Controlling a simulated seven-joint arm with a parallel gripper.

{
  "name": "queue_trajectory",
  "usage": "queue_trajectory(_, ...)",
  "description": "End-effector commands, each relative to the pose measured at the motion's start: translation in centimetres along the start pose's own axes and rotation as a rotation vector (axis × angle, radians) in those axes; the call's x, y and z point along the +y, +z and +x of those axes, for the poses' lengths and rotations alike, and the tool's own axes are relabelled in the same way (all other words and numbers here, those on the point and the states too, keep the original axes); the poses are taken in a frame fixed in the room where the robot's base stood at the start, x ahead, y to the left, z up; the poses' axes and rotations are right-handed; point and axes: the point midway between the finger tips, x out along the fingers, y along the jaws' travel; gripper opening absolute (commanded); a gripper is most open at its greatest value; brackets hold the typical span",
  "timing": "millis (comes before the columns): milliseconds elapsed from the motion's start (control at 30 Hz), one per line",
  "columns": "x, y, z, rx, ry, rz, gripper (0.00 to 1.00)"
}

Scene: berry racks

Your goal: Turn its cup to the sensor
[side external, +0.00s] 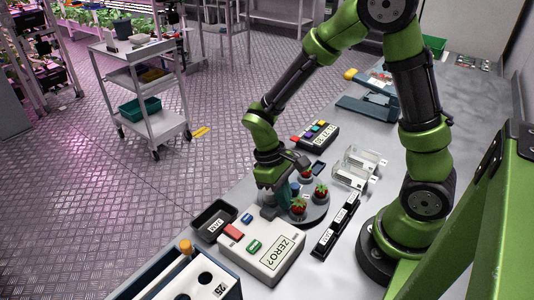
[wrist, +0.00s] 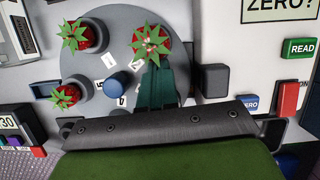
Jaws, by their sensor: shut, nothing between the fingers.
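A round grey turntable (side external: 316,213) carries three cups with red strawberries and a blue centre knob (wrist: 118,82). In the wrist view one berry (wrist: 150,42) is at the upper right, one (wrist: 75,36) at the upper left and one (wrist: 66,97) at the lower left. The reader box (side external: 262,246) shows "ZERO?" and has green, blue and red buttons. A dark block (wrist: 215,80), perhaps its sensor, stands at the turntable's edge. My gripper (wrist: 154,72) is shut and empty, low over the turntable between the upper-right berry and the knob. Whether it touches a cup is unclear.
A black tray (side external: 201,224) lies left of the reader box, and labelled black trays (side external: 324,238) lie right of the turntable. Clear racks (side external: 352,177) and a box with coloured buttons (side external: 320,136) stand behind. An orange-knobbed box (side external: 190,280) is in front.

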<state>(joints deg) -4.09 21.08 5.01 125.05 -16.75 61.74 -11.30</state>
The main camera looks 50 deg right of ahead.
Motion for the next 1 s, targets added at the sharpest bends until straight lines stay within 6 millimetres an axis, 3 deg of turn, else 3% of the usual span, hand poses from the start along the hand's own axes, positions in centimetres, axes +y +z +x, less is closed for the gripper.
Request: queue_trajectory(1000,0.07,0.71,0.24,0.000,0.045,-0.129,0.00)
